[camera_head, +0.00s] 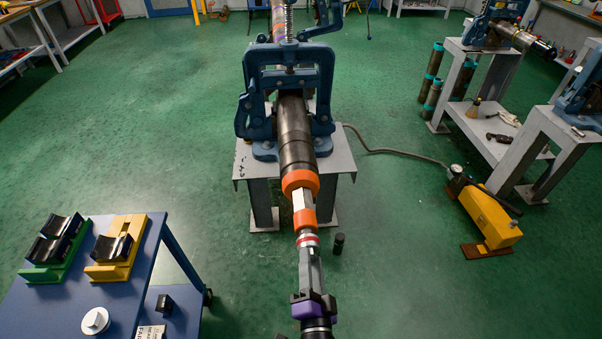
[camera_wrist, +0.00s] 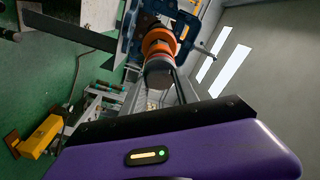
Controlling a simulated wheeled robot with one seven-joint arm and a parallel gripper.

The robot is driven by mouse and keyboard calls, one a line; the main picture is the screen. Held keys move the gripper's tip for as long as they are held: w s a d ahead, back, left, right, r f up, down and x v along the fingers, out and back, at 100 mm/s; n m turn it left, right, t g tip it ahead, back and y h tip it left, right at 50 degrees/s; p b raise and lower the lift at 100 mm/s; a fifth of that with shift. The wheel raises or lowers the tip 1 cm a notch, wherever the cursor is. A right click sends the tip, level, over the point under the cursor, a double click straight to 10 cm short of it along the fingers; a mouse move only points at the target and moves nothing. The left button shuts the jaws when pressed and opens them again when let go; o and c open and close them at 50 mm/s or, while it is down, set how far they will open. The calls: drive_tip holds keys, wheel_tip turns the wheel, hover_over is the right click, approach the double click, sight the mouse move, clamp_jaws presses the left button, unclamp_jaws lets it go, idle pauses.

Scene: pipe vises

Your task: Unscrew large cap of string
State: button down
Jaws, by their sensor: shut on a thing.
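The string (camera_head: 294,135) is a long dark pipe clamped in a blue vise (camera_head: 325,85) on a grey stand. Its near end carries an orange ring (camera_head: 300,182), a bright flat-sided section (camera_head: 304,200), a second orange ring (camera_head: 303,218) and a red-banded end piece (camera_head: 308,240). I take this end to include the large cap, but cannot tell its exact edges. My gripper (camera_head: 309,248), with a purple body, is in line with the string and shut on the end piece. In the wrist view, the string's orange and dark end (camera_wrist: 159,72) shows beyond the purple body; the finger contact is unclear.
A blue table (camera_head: 60,300) at lower left holds green and yellow cradles and a white cap (camera_head: 95,321). A small dark cylinder (camera_head: 339,243) stands on the floor below the string. A yellow pump (camera_head: 490,220) with a hose is at right. Green floor is open at left.

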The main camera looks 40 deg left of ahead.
drive_tip(key=n, duration=0.3)
drive_tip(key=shift+s+f+n+b, duration=0.15)
drive_tip(key=shift+f+n+b, duration=0.05)
drive_tip(key=shift+n+b, duration=0.2)
drive_tip(key=n, duration=0.4)
drive_tip(key=shift+f+g+b, duration=0.15)
drive_tip(key=shift+g+b, duration=0.15)
drive_tip(key=shift+b, duration=0.1)
drive_tip(key=c, duration=1.7)
unclamp_jaws()
clamp_jaws()
drive_tip(key=shift+r, duration=0.2)
drive_tip(key=shift+d+r+y+p, duration=0.2)
drive_tip(key=shift+y+p, duration=0.1)
drive_tip(key=shift+p, duration=0.15)
drive_tip(key=shift+s+d+f+p, duration=0.1)
drive_tip(key=shift+s+d+p, duration=0.25)
drive_tip(key=shift+p, duration=0.1)
